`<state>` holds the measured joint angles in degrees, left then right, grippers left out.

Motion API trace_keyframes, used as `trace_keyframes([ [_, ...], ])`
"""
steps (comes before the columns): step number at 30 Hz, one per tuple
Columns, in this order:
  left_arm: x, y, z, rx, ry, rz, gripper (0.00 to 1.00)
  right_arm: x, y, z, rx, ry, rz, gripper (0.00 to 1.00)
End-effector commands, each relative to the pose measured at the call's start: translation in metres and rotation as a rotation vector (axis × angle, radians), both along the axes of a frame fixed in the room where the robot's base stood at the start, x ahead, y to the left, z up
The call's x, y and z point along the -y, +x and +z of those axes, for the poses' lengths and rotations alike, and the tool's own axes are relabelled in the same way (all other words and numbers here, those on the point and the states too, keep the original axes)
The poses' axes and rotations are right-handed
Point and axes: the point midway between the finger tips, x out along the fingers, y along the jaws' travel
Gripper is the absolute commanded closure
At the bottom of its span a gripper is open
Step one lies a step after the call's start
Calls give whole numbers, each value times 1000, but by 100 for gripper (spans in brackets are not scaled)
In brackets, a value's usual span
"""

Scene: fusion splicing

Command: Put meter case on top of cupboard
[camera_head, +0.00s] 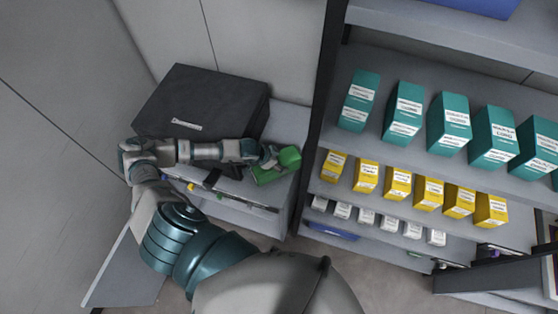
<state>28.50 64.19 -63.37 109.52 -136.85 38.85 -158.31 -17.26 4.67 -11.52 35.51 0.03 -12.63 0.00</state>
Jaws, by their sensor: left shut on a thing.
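The green box (289,158), which I take to be the meter case, is at the front right of the grey cupboard's top (290,118). My left gripper (270,157) reaches across from the left and is shut on the left side of the green box. The fingers and the box's near side partly overlap, and I cannot tell whether the box rests on the top or is held just above it. My right gripper is not in view.
A large black case (205,100) takes up most of the cupboard top behind my arm. An open cupboard door (125,275) hangs at lower left. A shelf rack with teal boxes (404,112) and yellow boxes (398,183) stands close on the right.

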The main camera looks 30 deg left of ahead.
Motion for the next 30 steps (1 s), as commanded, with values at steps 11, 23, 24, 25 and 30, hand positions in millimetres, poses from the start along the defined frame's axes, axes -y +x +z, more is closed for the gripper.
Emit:
trace_keyframes([
  [11,-1,-1,-2,-3,-3,2,5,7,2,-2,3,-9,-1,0],
  [23,1,-2,4,-1,0,2,5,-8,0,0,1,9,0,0],
  [24,-1,-4,8,0,0,2,5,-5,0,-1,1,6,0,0],
  [25,-3,-6,11,0,0,2,5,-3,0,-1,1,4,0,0],
  [30,-15,-23,41,0,0,2,5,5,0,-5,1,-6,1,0],
])
